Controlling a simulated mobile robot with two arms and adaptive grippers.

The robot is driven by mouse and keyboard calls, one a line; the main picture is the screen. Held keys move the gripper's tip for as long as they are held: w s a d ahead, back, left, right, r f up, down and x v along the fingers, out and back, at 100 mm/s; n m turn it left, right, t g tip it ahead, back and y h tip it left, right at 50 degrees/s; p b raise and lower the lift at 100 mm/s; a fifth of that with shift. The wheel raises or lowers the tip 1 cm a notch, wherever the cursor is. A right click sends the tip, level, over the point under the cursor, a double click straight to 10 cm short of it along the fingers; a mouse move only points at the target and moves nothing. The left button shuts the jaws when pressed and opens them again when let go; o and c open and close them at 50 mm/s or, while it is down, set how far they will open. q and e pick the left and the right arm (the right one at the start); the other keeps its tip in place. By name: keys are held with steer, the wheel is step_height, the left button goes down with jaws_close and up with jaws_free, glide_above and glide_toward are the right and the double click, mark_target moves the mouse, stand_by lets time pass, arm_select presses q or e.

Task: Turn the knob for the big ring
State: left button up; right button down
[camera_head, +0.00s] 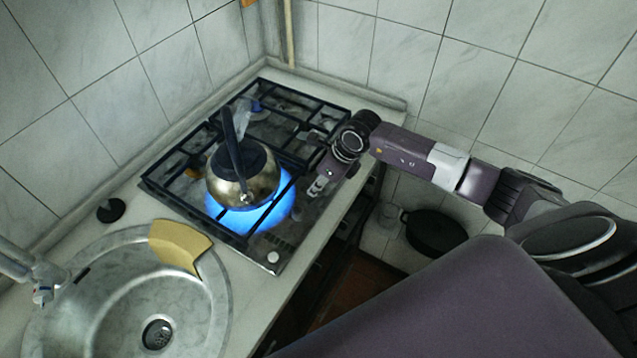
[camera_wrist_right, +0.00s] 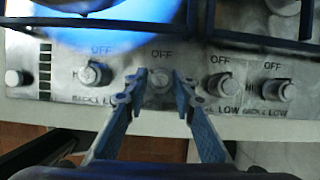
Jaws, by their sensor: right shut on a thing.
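The gas hob (camera_head: 255,250) has a row of knobs along its front edge. In the right wrist view, the middle knob (camera_wrist_right: 158,82) sits between the fingertips of my right gripper (camera_wrist_right: 158,78), which is shut on it. An OFF mark is printed behind it. Other knobs stand to its left (camera_wrist_right: 92,74) and right (camera_wrist_right: 225,87). The head view shows my right gripper (camera_head: 318,186) at the hob's front edge. A large blue flame (camera_head: 275,205) burns under the kettle (camera_head: 240,185). Which ring this knob serves is not readable. My left gripper is not in view.
Black grates (camera_head: 300,150) cover the hob behind the knobs. A steel sink (camera_head: 110,290) with a tan cloth (camera_head: 178,246) on its rim lies to the left. A dark pan (camera_head: 433,232) is low at the right. Tiled walls close off the back.

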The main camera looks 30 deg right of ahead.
steer(key=m+h+b, duration=0.1)
steer(key=m, duration=0.2)
steer(key=shift+a+m, duration=0.1)
steer(key=shift+m, duration=0.2)
steer(key=m+b, duration=0.1)
steer(key=m+h+b, duration=0.1)
steer(key=m, duration=0.1)
steer(key=shift+a+f+t+h, duration=0.1)
steer(key=shift+t+h, duration=0.2)
steer(key=shift+m+h+b, duration=0.5)
steer(key=shift+m+b, duration=0.15)
steer(key=shift+m, duration=0.65)
steer(key=c, duration=1.6)
jaws_free()
